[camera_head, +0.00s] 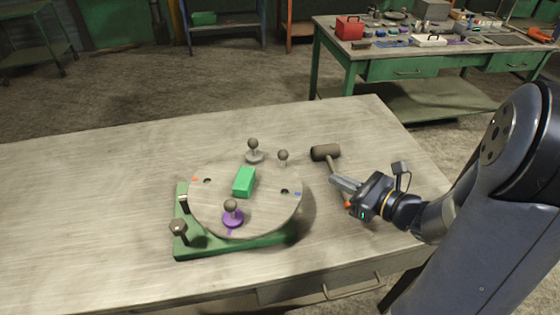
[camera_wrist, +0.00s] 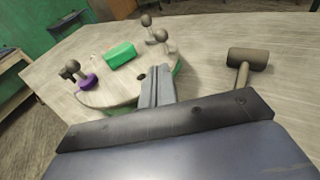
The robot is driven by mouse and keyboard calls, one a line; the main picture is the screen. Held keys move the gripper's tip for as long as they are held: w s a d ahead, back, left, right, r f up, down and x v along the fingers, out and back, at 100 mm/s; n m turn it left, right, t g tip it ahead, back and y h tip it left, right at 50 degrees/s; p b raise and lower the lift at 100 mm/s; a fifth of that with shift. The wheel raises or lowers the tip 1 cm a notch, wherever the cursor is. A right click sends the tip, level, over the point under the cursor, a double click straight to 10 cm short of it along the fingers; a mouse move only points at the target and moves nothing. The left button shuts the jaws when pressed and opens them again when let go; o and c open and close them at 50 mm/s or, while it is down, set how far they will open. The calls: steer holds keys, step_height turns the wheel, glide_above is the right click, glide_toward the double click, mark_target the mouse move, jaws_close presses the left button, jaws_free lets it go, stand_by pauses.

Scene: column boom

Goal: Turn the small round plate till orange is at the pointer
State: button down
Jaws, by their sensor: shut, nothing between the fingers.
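The round grey plate (camera_head: 265,205) lies on a green base (camera_head: 195,248) on the table; the wrist view shows it too (camera_wrist: 110,95). A small orange mark (camera_head: 195,180) is at its left rim, a blue mark (camera_head: 298,193) at its right rim and a purple mark (camera_head: 230,232) at its near rim. A small black-and-white piece (camera_head: 184,204) at the base's left edge, below the orange mark, looks like the pointer, but I cannot be sure. My gripper (camera_head: 334,182) is shut and empty, right of the plate and apparently apart from it.
A green block (camera_head: 244,182) and a knob on a purple foot (camera_head: 233,217) are on the plate. Two knobs (camera_head: 254,150) (camera_head: 283,158) stand at its far side, another (camera_head: 179,228) at the base's near-left corner. A mallet (camera_head: 325,153) lies close behind my gripper. The table's left is clear.

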mark_target(287, 157)
steer(key=p+x, duration=0.2)
steer(key=x, duration=1.1)
steer(key=shift+w+a+f, duration=0.15)
steer(key=shift+w+a, duration=0.1)
steer(key=shift+w, duration=0.05)
